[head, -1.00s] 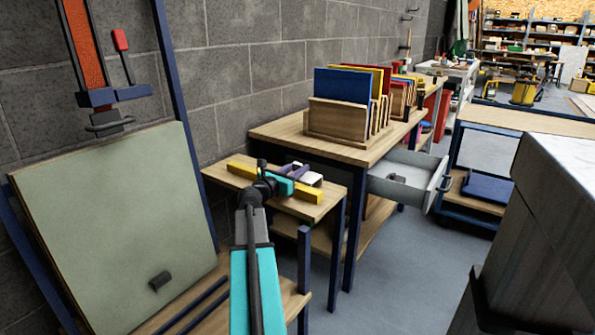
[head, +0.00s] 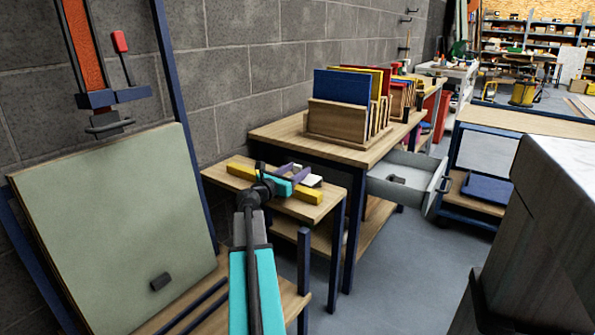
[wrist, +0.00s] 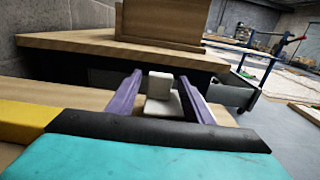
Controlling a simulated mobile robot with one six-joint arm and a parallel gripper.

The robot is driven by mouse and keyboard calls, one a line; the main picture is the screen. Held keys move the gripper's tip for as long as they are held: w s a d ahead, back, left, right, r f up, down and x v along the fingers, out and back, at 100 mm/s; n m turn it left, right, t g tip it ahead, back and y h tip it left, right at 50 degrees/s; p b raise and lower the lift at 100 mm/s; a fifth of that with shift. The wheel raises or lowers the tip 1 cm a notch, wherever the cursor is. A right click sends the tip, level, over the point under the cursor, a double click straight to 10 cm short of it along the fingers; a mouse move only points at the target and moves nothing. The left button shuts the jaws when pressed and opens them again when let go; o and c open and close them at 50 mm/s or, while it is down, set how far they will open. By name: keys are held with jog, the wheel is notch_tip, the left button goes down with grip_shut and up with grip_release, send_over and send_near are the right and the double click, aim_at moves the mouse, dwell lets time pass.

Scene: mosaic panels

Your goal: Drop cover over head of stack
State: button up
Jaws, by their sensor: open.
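My gripper (head: 297,172) is over the low wooden side table, its purple fingers spread apart. In the wrist view the fingers (wrist: 158,80) stand on either side of a small pale block (wrist: 160,84) that sits on, or just in front of, a wider pale piece (wrist: 163,105). I see a gap between each finger and the small block. In the head view a pale piece (head: 313,180) shows beside the fingers, partly hidden by them. I cannot make out which piece is the cover or which is the stack's head.
A yellow bar (head: 303,207) lies on the low table (head: 222,180), partly behind my gripper. A taller table (head: 277,132) with a wooden panel rack (head: 337,122) stands just beyond. An open grey drawer (head: 400,190) juts out at right. A large pale panel (head: 115,220) leans at left.

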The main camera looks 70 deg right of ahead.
jog(key=p+v, duration=0.2)
jog(key=v, duration=0.9)
jog(key=shift+a, duration=0.25)
dwell(0.6)
